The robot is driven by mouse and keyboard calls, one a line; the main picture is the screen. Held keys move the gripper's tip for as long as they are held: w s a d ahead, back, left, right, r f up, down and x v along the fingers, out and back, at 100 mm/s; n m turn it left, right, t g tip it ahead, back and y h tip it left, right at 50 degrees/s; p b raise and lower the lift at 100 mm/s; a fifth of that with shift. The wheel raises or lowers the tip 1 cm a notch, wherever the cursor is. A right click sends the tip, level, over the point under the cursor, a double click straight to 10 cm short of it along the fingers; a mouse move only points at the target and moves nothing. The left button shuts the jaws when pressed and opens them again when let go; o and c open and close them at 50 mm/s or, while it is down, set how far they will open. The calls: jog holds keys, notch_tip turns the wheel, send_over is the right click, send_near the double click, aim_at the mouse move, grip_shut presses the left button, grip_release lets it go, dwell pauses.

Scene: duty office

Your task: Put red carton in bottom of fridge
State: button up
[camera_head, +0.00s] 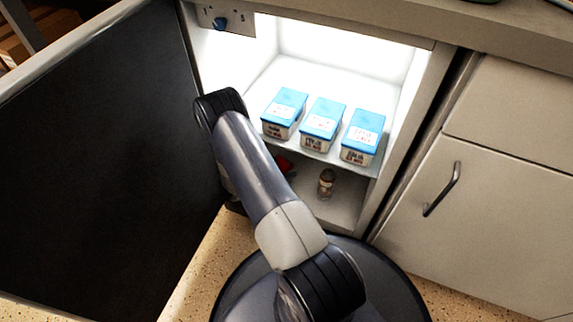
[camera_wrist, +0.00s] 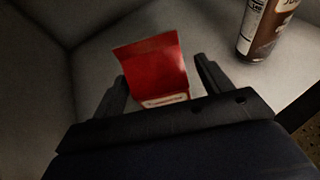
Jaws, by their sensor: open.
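The fridge (camera_head: 384,190) stands open, with a lit upper shelf and a darker bottom compartment. The red carton (camera_wrist: 154,66) stands on the pale floor of the bottom compartment in the wrist view. Only a small red part of it (camera_head: 284,164) shows in the head view, mostly hidden behind my arm. My gripper (camera_wrist: 162,85) is open, with one finger on each side of the carton's lower part. Gaps show between the fingers and the carton. In the head view my gripper is hidden by my arm.
A small bottle (camera_head: 326,183) stands in the bottom compartment, to the right of the carton; it also shows in the wrist view (camera_wrist: 262,28). Three blue-lidded boxes (camera_head: 321,122) sit on the shelf above. The open fridge door (camera_head: 105,140) stands left, a cabinet (camera_head: 480,200) right.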

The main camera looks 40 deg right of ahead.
jog(key=p+v, duration=0.2)
jog(key=v, duration=0.7)
dwell(0.8)
dwell(1.1)
